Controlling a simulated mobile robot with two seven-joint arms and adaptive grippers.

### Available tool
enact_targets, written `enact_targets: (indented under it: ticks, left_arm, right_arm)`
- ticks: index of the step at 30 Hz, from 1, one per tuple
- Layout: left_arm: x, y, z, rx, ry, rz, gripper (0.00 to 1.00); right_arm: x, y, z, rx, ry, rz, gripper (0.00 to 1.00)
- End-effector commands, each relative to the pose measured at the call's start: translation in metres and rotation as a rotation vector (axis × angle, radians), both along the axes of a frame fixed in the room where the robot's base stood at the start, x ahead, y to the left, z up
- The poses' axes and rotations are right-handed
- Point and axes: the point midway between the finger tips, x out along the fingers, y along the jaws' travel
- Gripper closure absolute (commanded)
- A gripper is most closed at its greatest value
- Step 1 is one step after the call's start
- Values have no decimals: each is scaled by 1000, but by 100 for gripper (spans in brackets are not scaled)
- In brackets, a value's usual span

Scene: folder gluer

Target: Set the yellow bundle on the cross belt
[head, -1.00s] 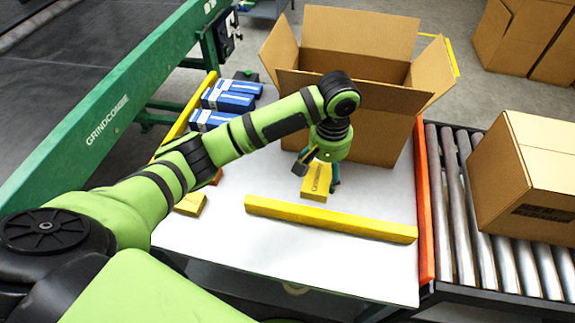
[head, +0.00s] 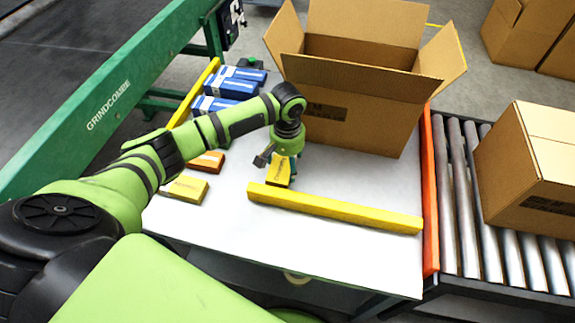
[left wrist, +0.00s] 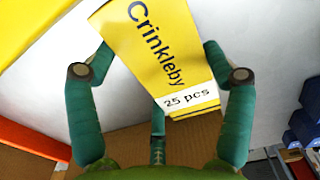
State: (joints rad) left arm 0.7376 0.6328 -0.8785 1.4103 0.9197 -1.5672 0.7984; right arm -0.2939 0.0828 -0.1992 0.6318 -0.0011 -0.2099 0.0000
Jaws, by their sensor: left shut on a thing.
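A yellow bundle (head: 280,170) is in my left gripper (head: 279,163), above the white table just behind a long yellow bar. In the left wrist view the bundle (left wrist: 165,50) shows the print "Crinkleby" and "25 pcs", with the green fingers (left wrist: 160,90) on either side of it. Another yellow bundle (head: 185,189) lies on the table at the left. I cannot tell whether the white surface (head: 320,250) is the cross belt. My right gripper is not in view.
A large open carton (head: 360,120) stands behind the arm. Blue bundles (head: 228,90) and an orange bundle (head: 207,161) lie at the left. A yellow bar (head: 335,209) crosses the surface. An orange rail (head: 429,190) borders a roller conveyor (head: 470,220) with a closed carton (head: 530,165).

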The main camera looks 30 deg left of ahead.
Motion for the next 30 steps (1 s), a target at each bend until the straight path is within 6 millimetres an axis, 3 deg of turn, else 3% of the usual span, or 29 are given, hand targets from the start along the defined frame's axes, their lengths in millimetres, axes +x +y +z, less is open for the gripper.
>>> enact_targets:
  ticks: [4,16,17,18,30]
  left_arm:
    - [1,0,-16,0,-2,0,55]
    - [0,-1,-20,-1,-1,0,55]
    - [0,-1,-20,-1,-1,-1,6]
    - [0,-1,-20,-1,-1,-1,0]
    - [1,0,-17,0,-3,0,0]
  right_arm:
    - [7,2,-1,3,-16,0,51]
    - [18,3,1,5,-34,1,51]
    - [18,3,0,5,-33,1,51]
    - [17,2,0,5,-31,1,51]
    - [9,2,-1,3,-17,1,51]
